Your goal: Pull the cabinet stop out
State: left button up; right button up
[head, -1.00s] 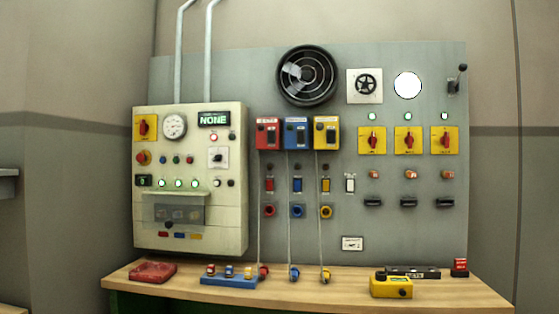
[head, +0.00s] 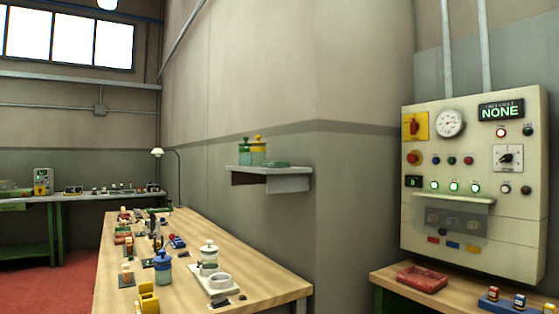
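The cream control cabinet (head: 475,231) is at the right of the head view, mounted on the wall above a wooden bench. Neither of my grippers is in view.
A wooden bench (head: 395,272) below the cabinet carries a red tray (head: 422,278) and a blue block (head: 503,303). A wall corner juts out left of the cabinet. A long table (head: 258,291) with jars and a wall shelf (head: 270,171) stand further left.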

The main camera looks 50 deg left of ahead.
aim_at(411, 158)
jog(key=u, duration=0.15)
jog(key=i, duration=1.9)
jog(key=u, duration=1.15)
jog(key=i, duration=0.8)
jog(key=u, duration=0.8)
